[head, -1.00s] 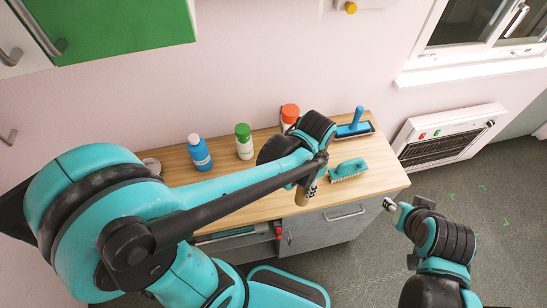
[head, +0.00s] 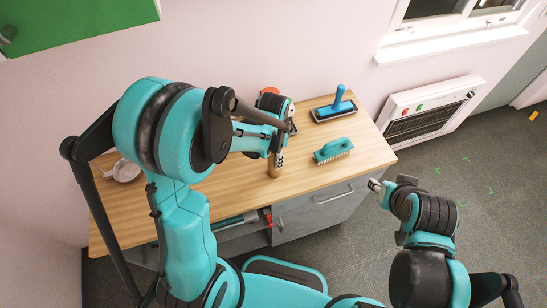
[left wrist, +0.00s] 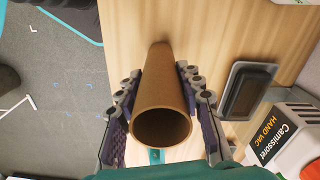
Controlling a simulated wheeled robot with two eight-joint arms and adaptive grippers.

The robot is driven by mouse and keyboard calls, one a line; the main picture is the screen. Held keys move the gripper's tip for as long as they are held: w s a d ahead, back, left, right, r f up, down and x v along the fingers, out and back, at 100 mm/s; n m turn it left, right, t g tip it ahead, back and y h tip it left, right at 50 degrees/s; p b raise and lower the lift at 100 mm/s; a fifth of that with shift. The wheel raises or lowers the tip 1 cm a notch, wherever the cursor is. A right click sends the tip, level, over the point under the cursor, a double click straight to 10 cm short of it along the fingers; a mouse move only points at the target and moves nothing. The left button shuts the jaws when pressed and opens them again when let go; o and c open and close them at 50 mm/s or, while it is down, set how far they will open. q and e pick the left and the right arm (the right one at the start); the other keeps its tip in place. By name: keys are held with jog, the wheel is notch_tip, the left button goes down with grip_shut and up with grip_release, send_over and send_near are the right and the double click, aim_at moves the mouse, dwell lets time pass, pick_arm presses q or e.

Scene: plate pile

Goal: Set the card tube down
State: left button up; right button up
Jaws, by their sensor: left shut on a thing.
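The brown card tube (left wrist: 160,95) stands between the two fingers of my left gripper (left wrist: 162,108) in the left wrist view, its open end towards the camera. My left gripper is shut on it. In the head view, the tube (head: 275,170) shows below my left gripper (head: 277,156), roughly upright over the wooden worktop (head: 240,198). I cannot tell whether its lower end touches the wood. My right gripper (head: 378,186) is off the cabinet's right front corner; its fingers are not clear.
A teal brush (head: 333,151) and a blue-handled tool (head: 337,106) lie right of the tube. A hand vac box (left wrist: 283,132) and a dark block (left wrist: 246,90) show in the wrist view. A pale dish (head: 124,170) stands at left. Worktop around the tube is partly clear.

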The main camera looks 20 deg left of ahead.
pick_arm(q)
jog(key=shift+s, duration=0.1)
jog(key=shift+f, duration=0.1)
jog(key=o, duration=0.8)
jog(key=shift+o, duration=0.2)
